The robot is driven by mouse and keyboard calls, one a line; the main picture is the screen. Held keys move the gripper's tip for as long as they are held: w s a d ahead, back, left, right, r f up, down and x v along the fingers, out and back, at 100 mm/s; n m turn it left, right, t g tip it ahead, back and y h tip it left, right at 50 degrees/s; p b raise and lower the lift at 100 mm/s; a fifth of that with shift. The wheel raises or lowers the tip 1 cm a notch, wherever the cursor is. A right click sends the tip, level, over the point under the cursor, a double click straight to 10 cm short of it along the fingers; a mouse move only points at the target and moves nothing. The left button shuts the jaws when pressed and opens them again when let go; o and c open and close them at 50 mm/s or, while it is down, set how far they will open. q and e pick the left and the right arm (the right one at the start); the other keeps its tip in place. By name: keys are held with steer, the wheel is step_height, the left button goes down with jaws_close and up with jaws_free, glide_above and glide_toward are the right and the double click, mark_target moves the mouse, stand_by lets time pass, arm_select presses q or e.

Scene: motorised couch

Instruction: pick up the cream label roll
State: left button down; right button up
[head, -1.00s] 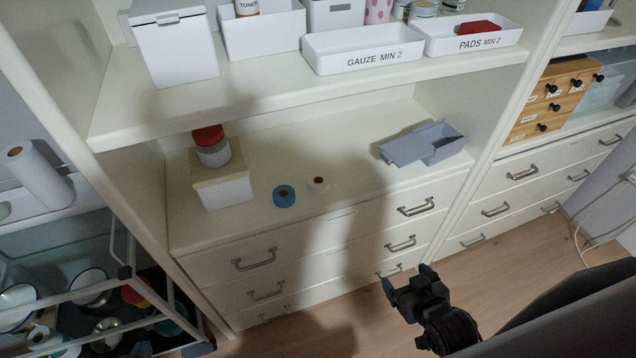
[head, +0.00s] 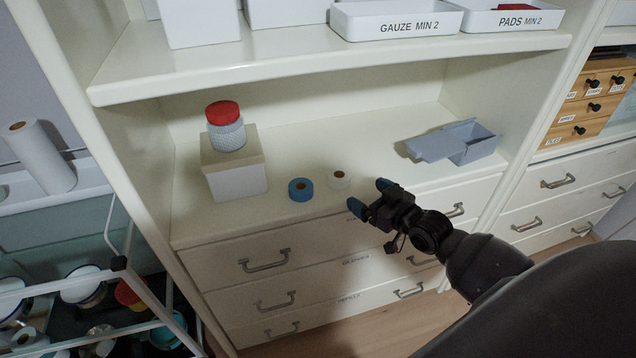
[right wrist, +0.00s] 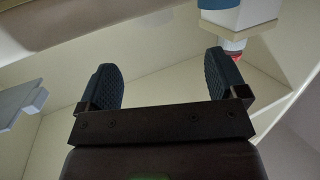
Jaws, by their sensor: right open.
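The cream label roll (head: 339,180) lies on the shelf in the head view, near the front edge and just right of a blue roll (head: 300,189). My right gripper (head: 370,196) is open and empty, in front of the shelf edge and a little to the right of the cream roll, apart from it. In the right wrist view its two dark fingers (right wrist: 165,80) are spread with nothing between them. I cannot make out the cream roll in that view. My left gripper is not in view.
A white box (head: 237,180) with a red-lidded jar (head: 226,128) on it stands left of the rolls. An open grey-blue container (head: 472,146) lies to the right. An upper shelf (head: 290,77) overhangs. Drawers with handles (head: 265,262) are below. Shelf between roll and container is clear.

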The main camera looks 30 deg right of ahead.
mark_target(343, 177)
steer(key=x, duration=0.4)
steer(key=shift+w+d+f+b, duration=0.15)
steer(key=shift+b, duration=0.15)
steer(key=shift+w+f, duration=0.1)
steer(key=shift+w, duration=0.6)
steer(key=x, duration=0.2)
steer(key=b+x, duration=0.1)
steer(key=x, duration=0.1)
steer(key=shift+d+f, duration=0.1)
steer(key=shift+d, duration=0.2)
steer(key=shift+w+a, duration=0.1)
steer(key=shift+w, duration=0.4)
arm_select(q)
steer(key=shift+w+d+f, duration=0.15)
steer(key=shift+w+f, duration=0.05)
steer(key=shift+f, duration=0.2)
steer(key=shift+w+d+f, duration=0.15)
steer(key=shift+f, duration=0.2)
arm_select(e)
steer(key=shift+c, duration=0.2)
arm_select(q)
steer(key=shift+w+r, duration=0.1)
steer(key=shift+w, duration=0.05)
arm_select(e)
steer(key=c, duration=1)
